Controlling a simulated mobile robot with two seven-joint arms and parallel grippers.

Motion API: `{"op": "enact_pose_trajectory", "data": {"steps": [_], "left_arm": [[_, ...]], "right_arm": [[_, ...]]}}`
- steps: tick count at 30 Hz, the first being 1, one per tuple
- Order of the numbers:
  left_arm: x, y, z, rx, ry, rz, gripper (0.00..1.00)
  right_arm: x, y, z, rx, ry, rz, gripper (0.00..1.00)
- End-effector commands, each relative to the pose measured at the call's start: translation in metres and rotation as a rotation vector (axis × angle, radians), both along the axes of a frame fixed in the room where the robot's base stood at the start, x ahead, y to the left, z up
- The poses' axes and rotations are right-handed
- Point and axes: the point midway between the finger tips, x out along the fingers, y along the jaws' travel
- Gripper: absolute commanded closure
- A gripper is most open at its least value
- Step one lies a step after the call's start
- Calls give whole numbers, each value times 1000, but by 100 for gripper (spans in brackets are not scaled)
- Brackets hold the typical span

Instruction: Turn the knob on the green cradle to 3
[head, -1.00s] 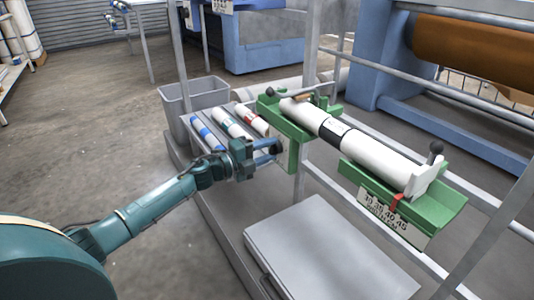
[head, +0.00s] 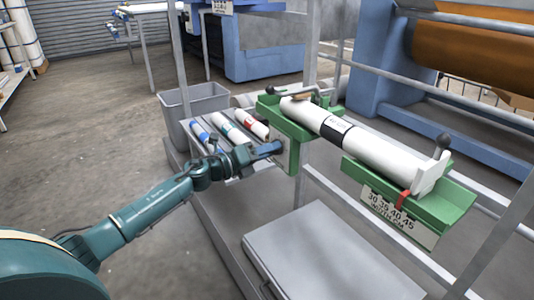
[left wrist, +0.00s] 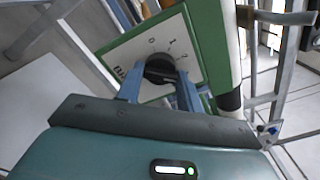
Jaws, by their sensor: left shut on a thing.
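The green cradle (head: 308,127) holds a white roll (head: 375,152) with a dark band. On its left end is a pale dial plate (head: 292,158), which also shows in the left wrist view (left wrist: 200,72) with a few printed numbers, 0 and 1 among them. The black knob (left wrist: 160,69) sits in the middle of this plate. My left gripper (head: 277,148) is at the plate, its two blue fingers (left wrist: 160,88) shut on the knob from both sides. The knob's pointer cannot be made out. My right gripper is not in view.
Several rolls (head: 228,125) lie on the rack left of the cradle, beside a grey bin (head: 195,100). A grey flat box (head: 330,255) lies below. Metal rails (head: 340,195) run beneath the cradle. A ruler plate (head: 398,215) hangs at its right end.

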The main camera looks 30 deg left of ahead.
Motion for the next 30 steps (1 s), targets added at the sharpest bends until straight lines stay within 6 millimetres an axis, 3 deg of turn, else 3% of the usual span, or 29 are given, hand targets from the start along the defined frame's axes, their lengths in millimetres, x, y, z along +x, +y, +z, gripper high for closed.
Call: {"op": "enact_pose_trajectory", "data": {"steps": [14, 15, 22, 30], "left_arm": [[0, 0, -1, 12, -5, -1, 86], [0, 0, -1, 12, -5, -1, 61], [0, 0, 0, 12, -5, 0, 42], [-1, 1, 0, 11, -5, 0, 41]], "right_arm": [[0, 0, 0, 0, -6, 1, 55], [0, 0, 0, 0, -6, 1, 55], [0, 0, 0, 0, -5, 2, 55], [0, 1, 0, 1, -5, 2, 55]]}}
